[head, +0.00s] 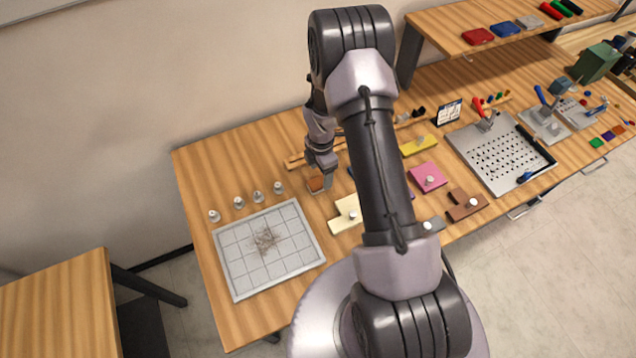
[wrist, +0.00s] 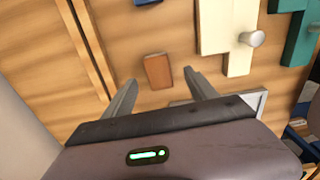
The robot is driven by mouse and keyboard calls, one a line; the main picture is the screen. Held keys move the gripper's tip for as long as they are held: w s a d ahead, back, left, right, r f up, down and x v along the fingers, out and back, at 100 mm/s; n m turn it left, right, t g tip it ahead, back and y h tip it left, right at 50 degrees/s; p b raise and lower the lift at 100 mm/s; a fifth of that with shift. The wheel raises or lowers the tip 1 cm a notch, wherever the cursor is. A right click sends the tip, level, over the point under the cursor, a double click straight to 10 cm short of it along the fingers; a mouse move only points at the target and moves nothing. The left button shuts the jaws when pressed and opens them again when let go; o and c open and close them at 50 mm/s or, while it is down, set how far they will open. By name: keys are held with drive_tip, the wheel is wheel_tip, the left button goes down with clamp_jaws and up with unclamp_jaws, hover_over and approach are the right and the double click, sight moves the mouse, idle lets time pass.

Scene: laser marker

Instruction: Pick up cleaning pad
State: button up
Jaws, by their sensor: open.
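The cleaning pad appears to be a small orange-brown block (head: 316,184) on the wooden table. In the wrist view the pad (wrist: 158,71) lies just ahead of and between the fingertips. My gripper (head: 327,181) is close beside the pad in the head view, pointing down. In the wrist view my gripper (wrist: 160,80) is open, one finger on each side of the pad's line, with nothing held. I cannot tell the exact height of the fingertips above the table.
A grey gridded plate (head: 240,238) with brown debris lies at the front left, several small metal knobs behind it. A cream knobbed piece (head: 345,213) lies right of the pad. A wooden rail (wrist: 92,45) runs along the left in the wrist view. Other coloured pieces lie further right.

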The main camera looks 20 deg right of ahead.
sight(318, 182)
drive_tip(key=f, duration=0.5)
drive_tip(key=shift+w+a+f, duration=0.2)
drive_tip(key=shift+a+f, duration=0.1)
drive_tip(key=shift+f, duration=0.05)
drive_tip(key=shift+r, duration=0.1)
drive_tip(key=shift+c, duration=0.5)
clamp_jaws()
wheel_tip(318, 182, up, 10)
drive_tip(key=shift+p, duration=0.3)
